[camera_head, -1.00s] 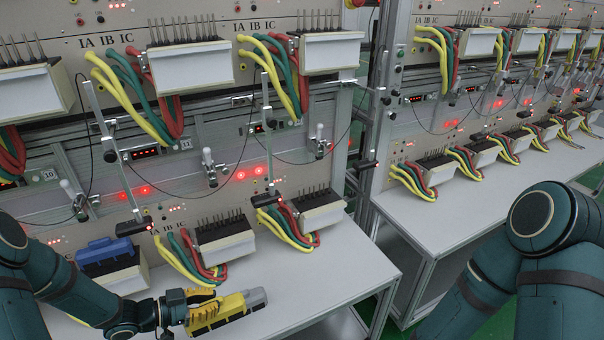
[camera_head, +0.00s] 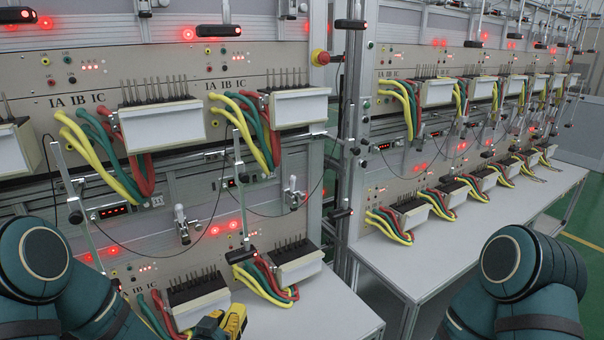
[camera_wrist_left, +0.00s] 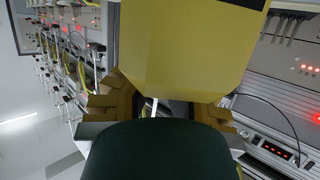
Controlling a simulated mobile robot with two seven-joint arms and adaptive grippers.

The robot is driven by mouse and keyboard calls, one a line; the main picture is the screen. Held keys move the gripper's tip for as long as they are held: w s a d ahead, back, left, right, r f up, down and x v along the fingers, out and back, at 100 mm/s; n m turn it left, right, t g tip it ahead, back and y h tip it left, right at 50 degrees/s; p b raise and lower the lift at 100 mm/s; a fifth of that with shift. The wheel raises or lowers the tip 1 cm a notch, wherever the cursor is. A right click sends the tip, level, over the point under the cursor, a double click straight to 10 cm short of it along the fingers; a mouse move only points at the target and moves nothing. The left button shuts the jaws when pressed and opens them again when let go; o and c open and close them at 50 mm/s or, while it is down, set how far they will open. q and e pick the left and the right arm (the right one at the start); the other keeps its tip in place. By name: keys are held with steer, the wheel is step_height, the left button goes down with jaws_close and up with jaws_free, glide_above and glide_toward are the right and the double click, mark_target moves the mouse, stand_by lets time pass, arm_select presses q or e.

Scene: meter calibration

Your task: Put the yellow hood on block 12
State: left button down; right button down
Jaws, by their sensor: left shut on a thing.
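My left gripper (camera_head: 208,326) is at the bottom edge of the head view, in front of the lower row of white blocks. It is shut on the yellow hood (camera_head: 235,318), which shows only in part there. In the left wrist view the yellow hood (camera_wrist_left: 190,45) fills the top middle, between the fingers (camera_wrist_left: 165,103). Two lower white blocks with black pins, a left one (camera_head: 200,308) and a right one (camera_head: 297,268), are bare on top. I cannot read which block is 12. My right gripper is out of view; only its arm shows.
Upper white blocks (camera_head: 163,125) (camera_head: 298,108) hang on the panel with yellow, green and red cables below. Meter probes on thin rods (camera_head: 240,255) stand close to the lower blocks. The grey table (camera_head: 330,310) is clear at its right front. A second bench (camera_head: 440,258) stands right.

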arm_select(q)
steer(key=shift+s+f+n+y, duration=0.25)
steer(key=shift+s+n+y, duration=0.65)
steer(key=shift+n+y, duration=0.45)
steer(key=shift+d, duration=0.1)
